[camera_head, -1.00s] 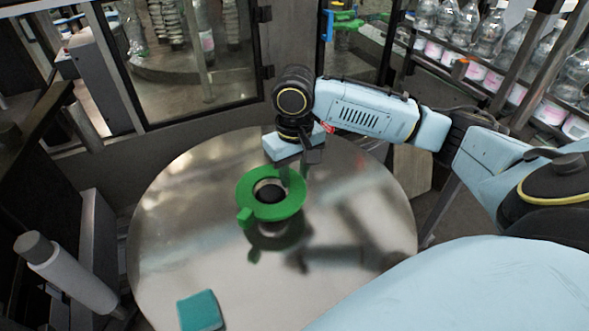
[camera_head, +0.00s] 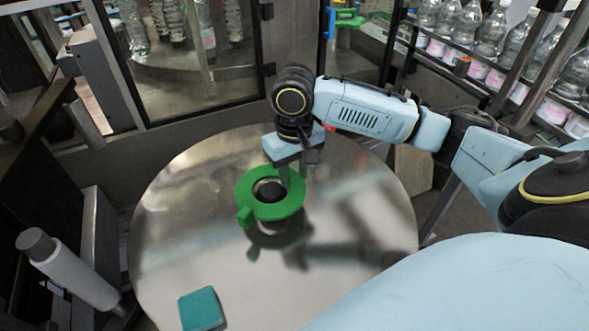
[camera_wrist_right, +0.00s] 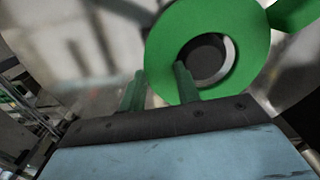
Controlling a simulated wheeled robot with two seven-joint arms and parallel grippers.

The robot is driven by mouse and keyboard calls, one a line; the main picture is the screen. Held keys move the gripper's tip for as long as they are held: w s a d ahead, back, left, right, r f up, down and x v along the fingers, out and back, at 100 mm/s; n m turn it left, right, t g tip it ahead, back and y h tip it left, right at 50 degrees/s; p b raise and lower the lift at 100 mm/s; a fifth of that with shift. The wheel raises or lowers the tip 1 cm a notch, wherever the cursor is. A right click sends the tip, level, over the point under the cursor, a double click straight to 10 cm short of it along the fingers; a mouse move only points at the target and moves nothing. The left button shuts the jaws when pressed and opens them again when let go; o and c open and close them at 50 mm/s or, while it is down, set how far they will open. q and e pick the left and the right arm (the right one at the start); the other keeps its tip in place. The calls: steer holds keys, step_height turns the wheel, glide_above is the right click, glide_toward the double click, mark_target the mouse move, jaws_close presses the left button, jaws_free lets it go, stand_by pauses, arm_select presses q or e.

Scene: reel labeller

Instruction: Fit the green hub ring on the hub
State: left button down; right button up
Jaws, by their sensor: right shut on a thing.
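The green hub ring (camera_head: 246,202) is a flat ring with a tab, held level at the middle of the round metal table. My right gripper (camera_head: 293,178) is shut on the ring's far right rim, pointing down. In the right wrist view the fingers (camera_wrist_right: 160,88) are at the edge of the ring (camera_wrist_right: 257,42). The dark hub (camera_head: 270,190) shows through the ring's hole, and also in the right wrist view (camera_wrist_right: 204,56), where it sits off-centre in the hole. I cannot tell whether the ring is around the hub or just above it. My left gripper is out of view.
The shiny round table (camera_head: 175,220) is mostly clear around the hub. A teal block (camera_head: 201,309) lies near its front edge. Shelves of bottles (camera_head: 497,40) are at the back right.

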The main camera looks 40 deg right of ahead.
steer(key=shift+f, duration=0.1)
steer(key=shift+s+d+r, duration=0.1)
steer(key=shift+s+r, duration=0.1)
steer(key=shift+r, duration=0.1)
stand_by(0.3)
steer(key=o, duration=1.1)
step_height(320, 180, up, 13)
steer(key=shift+r, duration=0.2)
